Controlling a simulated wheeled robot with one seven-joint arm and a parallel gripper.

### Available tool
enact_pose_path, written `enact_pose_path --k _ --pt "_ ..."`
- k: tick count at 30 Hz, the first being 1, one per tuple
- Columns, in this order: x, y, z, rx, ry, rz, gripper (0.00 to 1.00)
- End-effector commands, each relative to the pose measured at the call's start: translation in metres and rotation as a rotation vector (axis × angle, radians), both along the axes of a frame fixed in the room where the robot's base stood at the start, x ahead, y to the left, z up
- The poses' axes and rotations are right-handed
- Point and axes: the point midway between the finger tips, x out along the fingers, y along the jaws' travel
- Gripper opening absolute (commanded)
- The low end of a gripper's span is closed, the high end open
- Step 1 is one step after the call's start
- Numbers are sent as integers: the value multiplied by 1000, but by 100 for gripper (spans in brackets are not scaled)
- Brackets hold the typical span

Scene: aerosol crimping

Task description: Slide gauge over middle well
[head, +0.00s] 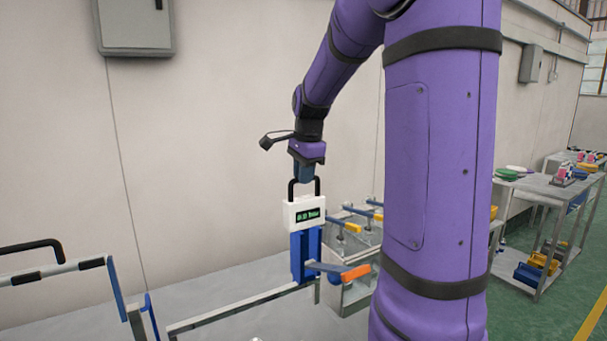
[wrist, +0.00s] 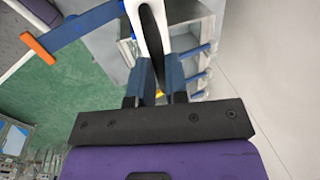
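The gauge (head: 304,212) is a white box with a green-lit display and a black loop handle (head: 291,189) on top. It sits at the upper end of a blue upright (head: 304,258) in the head view. My gripper (head: 303,176) is at the top of the handle. In the wrist view the blue fingers (wrist: 157,85) stand close on both sides of the dark handle (wrist: 152,35) and appear shut on it. A grey metal unit (head: 345,295) with several levers stands right of the upright. Its wells are not clear, and I cannot tell the middle one.
A blue lever with an orange end (head: 355,273) sticks out in front of the unit. Yellow-ended levers (head: 353,227) lie behind. A rail frame (head: 60,270) runs at the left. A wall is behind, and a steel cart (head: 545,190) stands at the far right.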

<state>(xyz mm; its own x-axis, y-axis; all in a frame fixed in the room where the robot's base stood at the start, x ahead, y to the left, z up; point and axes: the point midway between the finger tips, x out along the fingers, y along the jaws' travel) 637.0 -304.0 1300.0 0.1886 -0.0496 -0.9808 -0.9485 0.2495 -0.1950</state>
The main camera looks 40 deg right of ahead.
Motion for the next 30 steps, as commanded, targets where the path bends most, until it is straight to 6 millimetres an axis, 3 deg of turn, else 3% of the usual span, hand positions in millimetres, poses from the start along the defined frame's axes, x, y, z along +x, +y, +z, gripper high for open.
enact_pose_path --k 6,11,24,30 --pt "1 3 0 0 0 1 0" --pt "6 23 0 0 0 4 0" --pt "35 136 0 0 1 8 0" --pt "46 177 0 0 0 6 0"
